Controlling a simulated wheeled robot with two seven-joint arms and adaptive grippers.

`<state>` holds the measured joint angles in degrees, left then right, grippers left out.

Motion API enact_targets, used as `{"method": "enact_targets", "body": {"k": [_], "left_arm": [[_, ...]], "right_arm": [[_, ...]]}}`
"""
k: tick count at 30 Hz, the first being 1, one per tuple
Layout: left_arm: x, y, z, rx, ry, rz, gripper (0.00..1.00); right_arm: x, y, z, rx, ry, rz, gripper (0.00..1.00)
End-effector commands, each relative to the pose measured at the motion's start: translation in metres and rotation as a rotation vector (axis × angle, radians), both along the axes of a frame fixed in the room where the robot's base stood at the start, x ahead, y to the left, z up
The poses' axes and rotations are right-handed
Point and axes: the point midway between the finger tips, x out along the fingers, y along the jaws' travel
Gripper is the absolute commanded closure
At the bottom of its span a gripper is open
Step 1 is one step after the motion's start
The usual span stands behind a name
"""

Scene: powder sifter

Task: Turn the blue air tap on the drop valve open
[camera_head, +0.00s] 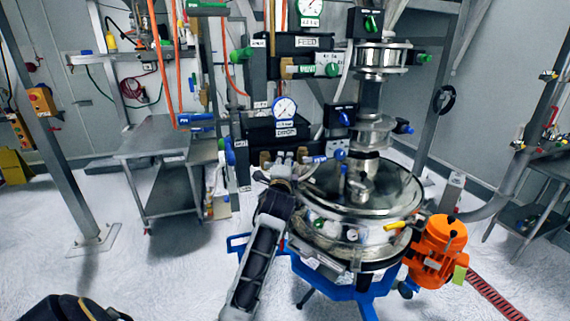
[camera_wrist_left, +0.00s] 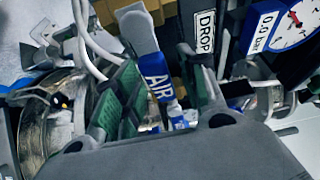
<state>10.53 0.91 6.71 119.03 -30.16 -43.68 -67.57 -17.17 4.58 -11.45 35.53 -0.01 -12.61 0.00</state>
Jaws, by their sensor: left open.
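The blue air tap, lettered AIR, shows in the left wrist view (camera_wrist_left: 158,84), its lever between the two green-padded fingers of my left gripper (camera_wrist_left: 163,92). My left gripper is open, with a finger on each side of the lever; I cannot tell whether either finger touches it. In the head view my left gripper (camera_head: 288,165) is just below the drop valve's black box (camera_head: 262,133), which carries a DROP label and a round gauge (camera_head: 284,108). The tap's blue part (camera_head: 316,158) shows beside the fingers, partly hidden. My right gripper is not in view.
The steel sifter (camera_head: 350,205) stands right of my left arm, on a blue frame (camera_head: 345,290) with an orange motor (camera_head: 437,245). The FEED box (camera_head: 300,43) is above the DROP box. A grey cart (camera_head: 160,135) stands to the left, with clear floor before it.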

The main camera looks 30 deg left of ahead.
Motion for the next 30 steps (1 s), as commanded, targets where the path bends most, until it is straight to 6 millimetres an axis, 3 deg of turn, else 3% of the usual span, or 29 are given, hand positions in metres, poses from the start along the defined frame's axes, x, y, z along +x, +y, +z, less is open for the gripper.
{"method": "enact_targets", "body": {"k": [10,20,30], "left_arm": [[0.0016,0.0009,0.0003,0.0,-0.001,0.0,0.59],[0.0015,0.0008,0.0001,0.0,-0.001,0.0,1.0],[0.0021,0.0012,-0.0003,-0.002,-0.001,0.0,1.0]], "right_arm": [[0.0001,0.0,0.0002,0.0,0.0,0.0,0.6],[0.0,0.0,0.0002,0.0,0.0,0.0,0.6],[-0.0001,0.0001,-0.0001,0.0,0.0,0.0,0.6]]}}
